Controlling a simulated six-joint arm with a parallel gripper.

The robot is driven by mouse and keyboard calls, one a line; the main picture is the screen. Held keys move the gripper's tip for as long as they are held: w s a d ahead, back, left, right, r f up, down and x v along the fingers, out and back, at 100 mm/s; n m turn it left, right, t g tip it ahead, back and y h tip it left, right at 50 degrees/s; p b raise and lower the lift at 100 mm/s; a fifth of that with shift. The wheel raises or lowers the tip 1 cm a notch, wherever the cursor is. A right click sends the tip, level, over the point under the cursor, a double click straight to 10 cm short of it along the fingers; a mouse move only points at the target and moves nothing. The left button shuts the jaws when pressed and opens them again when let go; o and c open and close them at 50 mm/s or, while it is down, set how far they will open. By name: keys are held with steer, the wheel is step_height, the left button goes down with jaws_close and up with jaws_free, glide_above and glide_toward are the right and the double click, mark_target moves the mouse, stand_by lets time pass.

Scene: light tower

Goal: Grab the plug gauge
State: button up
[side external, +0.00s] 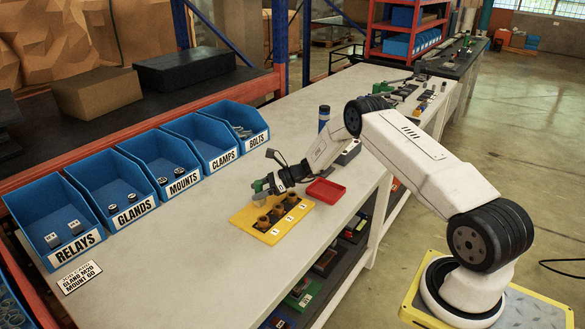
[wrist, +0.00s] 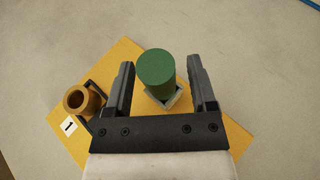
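The plug gauge shows in the wrist view as a green cylinder (wrist: 156,68) standing in a small grey square holder (wrist: 174,101) on the yellow board (wrist: 68,122). My gripper (wrist: 161,62) is open, with one finger on each side of the green cylinder and a visible gap on both sides. In the side external view, the green top (side external: 258,185) shows at the end of my gripper (side external: 266,184), over the far left end of the yellow board (side external: 244,228). The fingers are hard to make out there.
Brown cylindrical pieces, one of them (wrist: 81,99) by the label 1, stand on the board beside my left finger. A red tray (side external: 325,191) lies to the right of the board. Blue bins (side external: 88,250) line the back of the bench. The bench front left is mostly clear.

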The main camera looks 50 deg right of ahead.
jaws_close()
steer(key=shift+r, duration=0.15)
steer(key=shift+r, duration=0.8)
steer(key=s+a+r, duration=0.3)
steer(key=s+r, duration=0.8)
steer(key=s, duration=0.2)
steer(key=shift+s, duration=0.3)
